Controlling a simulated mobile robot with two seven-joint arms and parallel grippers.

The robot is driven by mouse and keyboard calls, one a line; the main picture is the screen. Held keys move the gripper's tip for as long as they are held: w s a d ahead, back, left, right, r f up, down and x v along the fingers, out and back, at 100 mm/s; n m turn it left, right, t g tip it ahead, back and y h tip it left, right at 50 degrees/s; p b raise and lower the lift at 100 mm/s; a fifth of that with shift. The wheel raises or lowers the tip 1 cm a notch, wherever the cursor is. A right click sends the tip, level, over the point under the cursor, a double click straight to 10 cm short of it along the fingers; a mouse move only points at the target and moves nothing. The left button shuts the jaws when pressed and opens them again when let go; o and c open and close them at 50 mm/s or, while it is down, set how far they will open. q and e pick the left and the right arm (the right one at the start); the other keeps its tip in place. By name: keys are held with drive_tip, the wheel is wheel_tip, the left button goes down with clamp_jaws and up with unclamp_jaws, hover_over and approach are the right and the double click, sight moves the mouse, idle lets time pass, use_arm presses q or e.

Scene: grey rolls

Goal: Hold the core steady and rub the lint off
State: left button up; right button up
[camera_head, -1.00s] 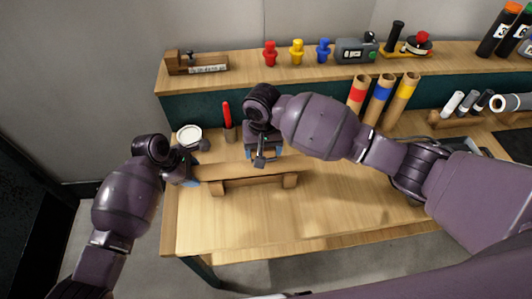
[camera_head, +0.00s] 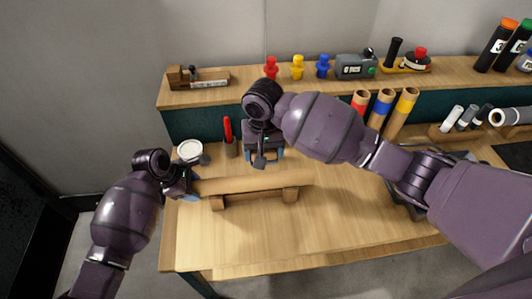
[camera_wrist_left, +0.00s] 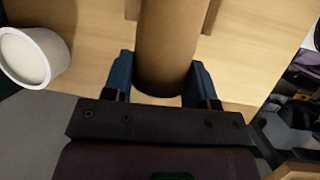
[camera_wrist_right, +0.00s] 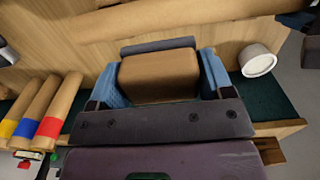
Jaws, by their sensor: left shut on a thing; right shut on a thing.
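The core, a brown cardboard tube (camera_head: 250,184), lies level on a wooden cradle (camera_head: 262,198). My left gripper (camera_head: 192,188) is shut around its left end. In the left wrist view the core (camera_wrist_left: 170,45) sits between the blue fingers. My right gripper (camera_head: 264,155) is just behind the core's middle. In the right wrist view it is shut on a brown block (camera_wrist_right: 160,75) with a dark grey pad (camera_wrist_right: 158,45) along its far side. The core (camera_wrist_right: 170,15) passes beyond the pad, apparently with a gap. I cannot make out lint on it.
A white round tub (camera_head: 190,150) and a red-handled tool (camera_head: 228,130) stand behind the core. Striped tubes (camera_head: 382,105) lean at the right. A shelf (camera_head: 220,92) runs along the back. The front table top is clear.

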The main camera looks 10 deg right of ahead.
use_arm(q)
drive_tip(key=o, duration=1)
drive_tip(key=shift+o, duration=0.2)
drive_tip(key=v, duration=1.2)
